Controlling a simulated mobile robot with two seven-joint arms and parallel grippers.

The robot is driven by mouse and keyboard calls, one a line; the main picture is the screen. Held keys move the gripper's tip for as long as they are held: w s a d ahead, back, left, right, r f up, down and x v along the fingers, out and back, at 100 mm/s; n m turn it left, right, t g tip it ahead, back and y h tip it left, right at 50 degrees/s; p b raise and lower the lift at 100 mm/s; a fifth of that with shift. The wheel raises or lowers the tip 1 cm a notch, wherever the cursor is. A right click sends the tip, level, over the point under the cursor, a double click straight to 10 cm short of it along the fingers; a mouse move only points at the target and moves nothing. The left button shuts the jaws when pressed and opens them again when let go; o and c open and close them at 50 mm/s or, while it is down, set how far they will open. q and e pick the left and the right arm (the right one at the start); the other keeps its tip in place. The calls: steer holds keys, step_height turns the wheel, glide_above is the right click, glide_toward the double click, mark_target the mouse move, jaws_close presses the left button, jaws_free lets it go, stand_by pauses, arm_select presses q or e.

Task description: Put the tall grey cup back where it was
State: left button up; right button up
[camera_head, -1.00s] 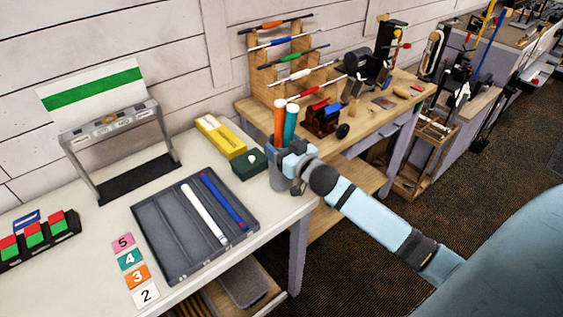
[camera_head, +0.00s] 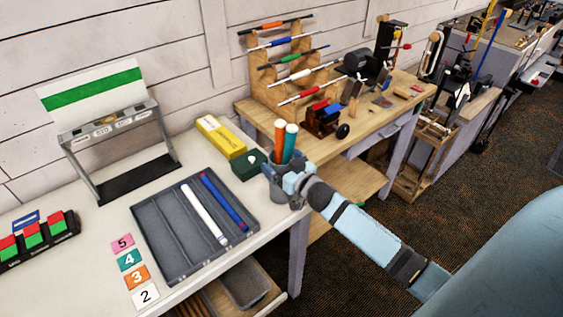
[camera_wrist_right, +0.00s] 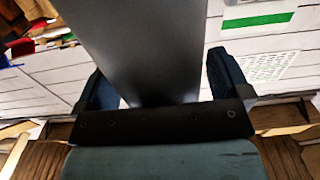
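The tall grey cup (camera_head: 275,160) is at the right end of the white table, by its right edge. It holds an orange grip and a teal grip that stick up out of it. My right gripper (camera_head: 284,181) is at the cup's near side with its fingers around it. In the right wrist view the grey cup wall (camera_wrist_right: 148,50) fills the space between the two dark fingers (camera_wrist_right: 160,85). The fingers hide the cup's lower part, so I cannot tell whether its base touches the table. My left gripper is out of view.
A dark green box (camera_head: 249,165) stands just left of the cup, with a yellow box (camera_head: 220,137) behind it. A grey tray (camera_head: 165,230) with a white and a blue grip lies to the left. A wooden bench (camera_head: 330,145) with a grip rack adjoins behind.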

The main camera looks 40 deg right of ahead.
steer(key=shift+r, duration=0.15)
steer(key=s+b, duration=0.1)
steer(key=s, duration=1.1)
steer(key=s+a+f+n+g+y, duration=0.1)
steer(key=s+a+f+g, duration=0.6)
steer(key=s+a+f, duration=0.8)
step_height(320, 180, down, 3)
steer(key=shift+a+r+n+y, duration=0.15)
steer(key=shift+a+n+y, duration=0.25)
steer(key=shift+a, duration=0.75)
step_height(320, 180, up, 5)
steer(key=p, duration=0.4)
steer(key=shift+d+p, duration=0.15)
steer(key=shift+p, duration=0.25)
